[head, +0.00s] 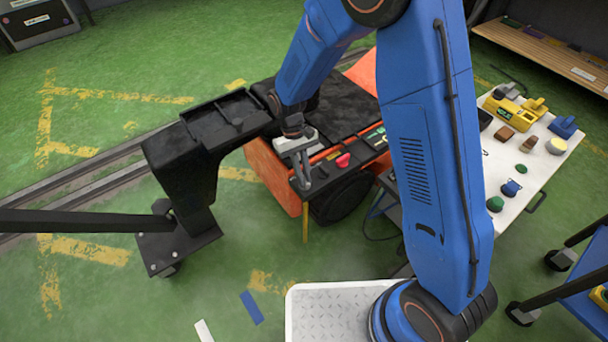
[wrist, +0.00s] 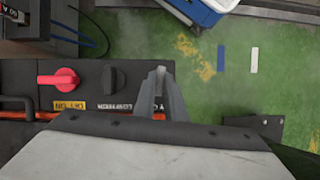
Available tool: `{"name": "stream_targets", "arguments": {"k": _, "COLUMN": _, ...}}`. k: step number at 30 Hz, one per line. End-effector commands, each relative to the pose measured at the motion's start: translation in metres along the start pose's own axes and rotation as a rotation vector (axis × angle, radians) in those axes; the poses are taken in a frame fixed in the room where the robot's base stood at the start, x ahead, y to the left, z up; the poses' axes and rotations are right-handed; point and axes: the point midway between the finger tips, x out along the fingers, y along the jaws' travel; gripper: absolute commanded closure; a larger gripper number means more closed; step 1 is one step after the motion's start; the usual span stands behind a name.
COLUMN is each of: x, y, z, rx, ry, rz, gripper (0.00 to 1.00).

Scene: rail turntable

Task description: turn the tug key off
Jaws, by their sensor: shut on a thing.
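The tug (head: 268,172) is an orange vehicle with a dark control panel along its near edge. My gripper (head: 303,184) points down at the left end of that panel in the head view. In the wrist view my gripper (wrist: 160,76) is shut at the right end of the panel (wrist: 88,92). Its fingers hold a small thing, apparently the tug key, which they mostly hide. The key's angle cannot be told. A partly covered label shows beside the fingertips.
A red knob (wrist: 58,79) and a black knob (wrist: 114,79) sit beside my gripper on the panel. A black stand (head: 180,165) is left of the tug. A white table (head: 530,155) with several small objects is at right. Green floor is open in front.

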Motion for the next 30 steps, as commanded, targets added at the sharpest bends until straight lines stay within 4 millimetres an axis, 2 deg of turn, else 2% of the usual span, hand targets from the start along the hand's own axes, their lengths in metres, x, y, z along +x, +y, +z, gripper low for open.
{"name": "stream_targets", "arguments": {"k": 10, "x": -0.0007, "y": -0.0007, "z": -0.0006, "rx": -0.110, "ry": 0.002, "rz": 0.046, "gripper": 1.00}}
{"name": "stream_targets", "arguments": {"k": 25, "x": -0.0007, "y": -0.0007, "z": -0.0006, "rx": -0.125, "ry": 0.003, "rz": 0.052, "gripper": 1.00}}
{"name": "stream_targets", "arguments": {"k": 26, "x": -0.0007, "y": -0.0007, "z": -0.0005, "rx": -0.125, "ry": 0.003, "rz": 0.052, "gripper": 0.82}}
{"name": "stream_targets", "arguments": {"k": 27, "x": -0.0006, "y": -0.0007, "z": -0.0005, "rx": -0.124, "ry": 0.003, "rz": 0.052, "gripper": 0.72}}
{"name": "stream_targets", "arguments": {"k": 30, "x": -0.0004, "y": -0.0008, "z": -0.0004, "rx": -0.124, "ry": 0.002, "rz": 0.052, "gripper": 0.70}}
